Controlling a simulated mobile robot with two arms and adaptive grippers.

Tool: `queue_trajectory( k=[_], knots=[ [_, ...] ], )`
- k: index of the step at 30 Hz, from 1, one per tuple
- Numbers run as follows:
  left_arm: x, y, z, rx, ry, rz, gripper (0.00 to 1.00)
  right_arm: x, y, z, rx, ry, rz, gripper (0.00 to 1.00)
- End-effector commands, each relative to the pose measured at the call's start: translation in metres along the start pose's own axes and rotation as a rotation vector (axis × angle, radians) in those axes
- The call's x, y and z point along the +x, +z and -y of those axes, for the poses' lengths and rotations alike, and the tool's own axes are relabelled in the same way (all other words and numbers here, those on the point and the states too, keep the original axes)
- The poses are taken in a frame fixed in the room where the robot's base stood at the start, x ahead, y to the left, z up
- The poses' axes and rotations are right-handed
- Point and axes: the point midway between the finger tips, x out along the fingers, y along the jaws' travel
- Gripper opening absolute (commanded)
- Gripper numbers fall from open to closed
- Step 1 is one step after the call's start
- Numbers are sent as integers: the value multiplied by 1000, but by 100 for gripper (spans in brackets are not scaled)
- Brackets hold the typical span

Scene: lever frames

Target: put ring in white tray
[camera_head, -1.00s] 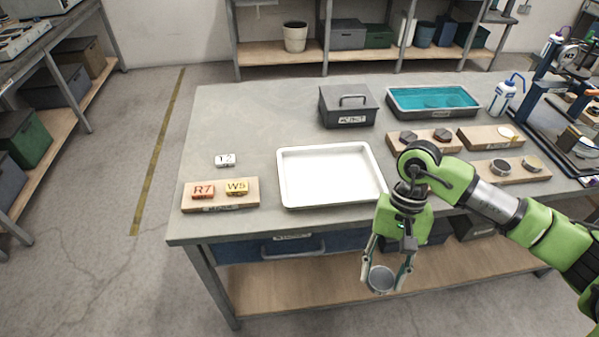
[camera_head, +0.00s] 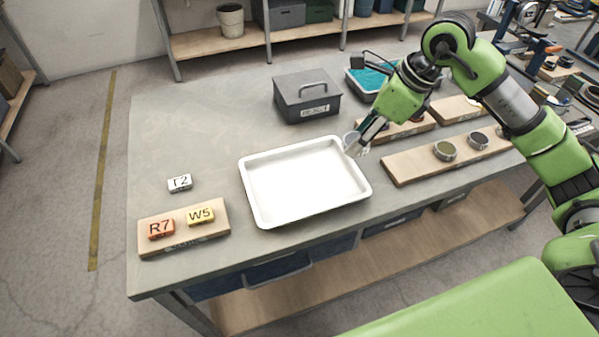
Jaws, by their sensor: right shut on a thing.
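The white tray (camera_head: 305,182) lies empty on the grey workbench, left of my right gripper. My right gripper (camera_head: 354,147) reaches down from the right and is shut on a pale metal ring (camera_head: 350,139). The ring is small in view and partly hidden by the fingers. It is by the tray's back right corner; I cannot tell whether it is over the rim or how high it is. My left gripper is not in view.
A grey lidded box (camera_head: 306,96) stands behind the tray. A wooden board (camera_head: 408,168) with two round parts lies to the right. A board with R7 and W5 blocks (camera_head: 184,240) and a T2 block (camera_head: 180,183) are at the left. A teal-filled bin (camera_head: 366,78) stands behind.

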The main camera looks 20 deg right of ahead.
Motion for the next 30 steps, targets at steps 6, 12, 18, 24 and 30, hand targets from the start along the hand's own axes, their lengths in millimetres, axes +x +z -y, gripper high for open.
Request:
queue_trajectory(
  k=[6, 12, 18, 24, 30],
  knots=[
    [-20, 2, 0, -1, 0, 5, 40, 28, 35, -5, 5, 6, 2, 10],
    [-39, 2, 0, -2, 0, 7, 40, 67, 71, -8, 5, 7, 1, 10],
    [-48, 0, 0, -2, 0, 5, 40, 112, 82, -8, 7, 3, -1, 10],
    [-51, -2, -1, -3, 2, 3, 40, 132, 86, -8, 6, 1, 1, 10],
    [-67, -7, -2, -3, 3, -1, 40, 156, 83, -10, 8, 4, -4, 10]
  ],
)
